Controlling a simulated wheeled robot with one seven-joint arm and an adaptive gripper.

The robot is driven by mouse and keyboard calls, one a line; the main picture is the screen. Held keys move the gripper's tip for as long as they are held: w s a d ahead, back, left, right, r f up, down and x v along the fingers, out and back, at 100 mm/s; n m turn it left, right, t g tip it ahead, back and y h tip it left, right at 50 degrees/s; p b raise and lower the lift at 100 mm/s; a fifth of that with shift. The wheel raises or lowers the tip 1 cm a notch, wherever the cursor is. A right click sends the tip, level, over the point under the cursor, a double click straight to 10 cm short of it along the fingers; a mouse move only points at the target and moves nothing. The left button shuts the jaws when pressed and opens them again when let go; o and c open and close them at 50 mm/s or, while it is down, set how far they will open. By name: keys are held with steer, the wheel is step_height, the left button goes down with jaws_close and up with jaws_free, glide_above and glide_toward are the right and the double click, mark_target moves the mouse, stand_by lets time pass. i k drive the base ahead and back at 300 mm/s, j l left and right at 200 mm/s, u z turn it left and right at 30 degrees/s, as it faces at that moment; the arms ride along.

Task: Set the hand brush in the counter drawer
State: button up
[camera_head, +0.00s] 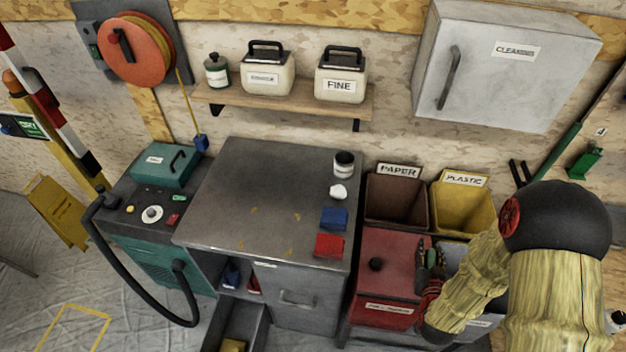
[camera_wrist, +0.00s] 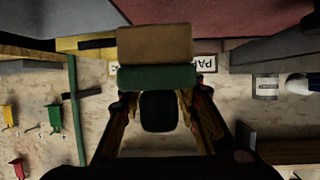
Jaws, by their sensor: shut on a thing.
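My gripper (camera_head: 430,264) is at the right of the counter, above the red bin, with its fingers partly hidden by my arm. In the wrist view my gripper (camera_wrist: 157,95) is shut on the hand brush (camera_wrist: 157,76), which has a green body and a tan bristle block. The grey counter (camera_head: 265,185) stands left of the gripper. Below it, an open drawer (camera_head: 258,328) with something yellow inside shows at the bottom edge, partly cut off. A closed handled front (camera_head: 300,298) is beside it.
A red bin (camera_head: 385,270), brown PAPER bin (camera_head: 396,200) and yellow PLASTIC bin (camera_head: 463,207) stand right. The counter's middle is clear.

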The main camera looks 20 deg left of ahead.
mark_target(241, 325)
steer(key=k+j+u, duration=0.15)
steer(key=k+u, duration=0.3)
steer(key=k, duration=0.15)
steer(key=i+l+u, duration=0.1)
steer(key=u, duration=0.3)
steer(key=l+u, duration=0.25)
steer(key=u, duration=0.15)
steer(key=i+l+u, duration=0.1)
steer(key=u, duration=0.3)
steer(key=l+u, duration=0.4)
steer(key=j, duration=0.1)
